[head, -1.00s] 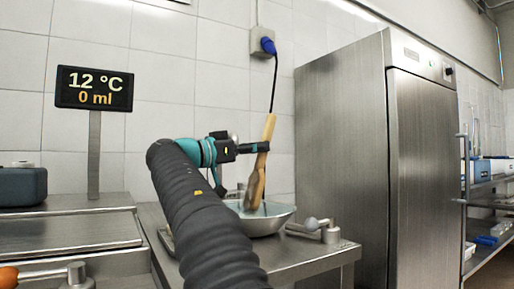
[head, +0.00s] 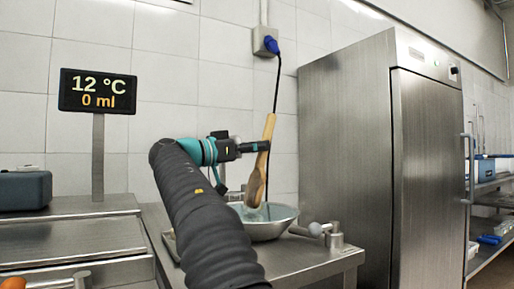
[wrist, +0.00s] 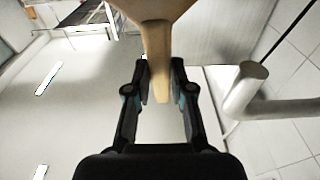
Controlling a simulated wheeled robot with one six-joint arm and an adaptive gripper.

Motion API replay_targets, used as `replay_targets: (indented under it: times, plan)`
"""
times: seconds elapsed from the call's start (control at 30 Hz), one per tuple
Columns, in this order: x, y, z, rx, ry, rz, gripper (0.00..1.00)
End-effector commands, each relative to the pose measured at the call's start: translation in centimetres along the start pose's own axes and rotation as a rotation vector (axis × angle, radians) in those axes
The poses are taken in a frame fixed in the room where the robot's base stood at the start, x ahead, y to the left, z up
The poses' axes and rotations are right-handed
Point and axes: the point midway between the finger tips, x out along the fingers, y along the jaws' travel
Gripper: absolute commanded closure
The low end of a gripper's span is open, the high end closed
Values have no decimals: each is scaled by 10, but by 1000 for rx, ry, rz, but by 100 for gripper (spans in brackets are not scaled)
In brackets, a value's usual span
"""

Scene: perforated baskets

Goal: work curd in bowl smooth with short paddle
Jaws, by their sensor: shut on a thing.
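The short wooden paddle (head: 257,180) stands nearly upright in the head view, its top leaning slightly right. My gripper (head: 264,146) is shut on its handle. In the wrist view my gripper (wrist: 160,85) has its two fingers on either side of the pale handle (wrist: 157,50), and the paddle widens at the top edge. The metal bowl (head: 278,228) sits on the steel table, and the paddle's lower end is in it or just above it. My arm hides the bowl's left part. The curd cannot be made out.
A display (head: 97,91) on a post reads 12 °C and 0 ml. A steel cabinet (head: 355,150) stands right of the table. A metal fitting with a rounded handle (head: 318,230) lies at the bowl's right. A blue plug and black cable (head: 272,45) hang on the wall behind.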

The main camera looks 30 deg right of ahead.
Motion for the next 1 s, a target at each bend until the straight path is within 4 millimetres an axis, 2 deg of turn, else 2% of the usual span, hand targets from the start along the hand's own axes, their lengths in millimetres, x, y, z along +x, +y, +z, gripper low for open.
replay_targets:
  times: [0.1,1.0]
  plan:
    - [2,0,-12,1,1,1,100]
    - [9,1,-74,2,2,1,100]
